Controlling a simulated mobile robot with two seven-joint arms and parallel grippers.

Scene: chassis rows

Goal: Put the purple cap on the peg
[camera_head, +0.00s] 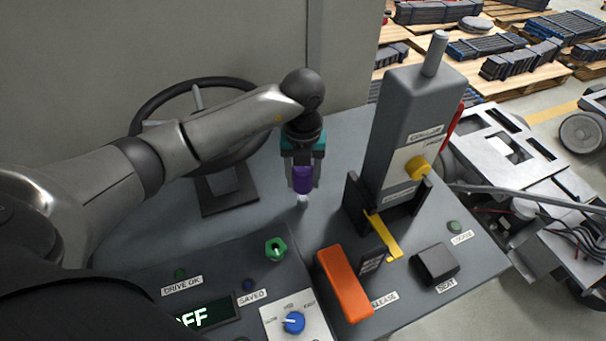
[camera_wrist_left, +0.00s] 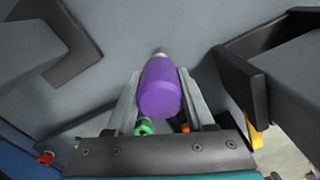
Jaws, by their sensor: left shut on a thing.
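The purple cap (camera_head: 302,180) is between the fingers of my left gripper (camera_head: 303,186), which is shut on it and points down over the console top. The cap also fills the middle of the left wrist view (camera_wrist_left: 160,88). A short pale peg (camera_head: 302,201) shows just below the cap, and its grey end shows beyond the cap in the left wrist view (camera_wrist_left: 160,51). I cannot tell whether the cap touches the peg or hovers just over it. My right gripper is not in view.
A steering wheel (camera_head: 143,112) stands behind my left arm. A tall grey lever housing (camera_head: 405,125) rises right of the gripper in a dark bracket. A green knob (camera_head: 276,249), an orange lever (camera_head: 343,284) and a blue dial (camera_head: 293,322) are nearer the front.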

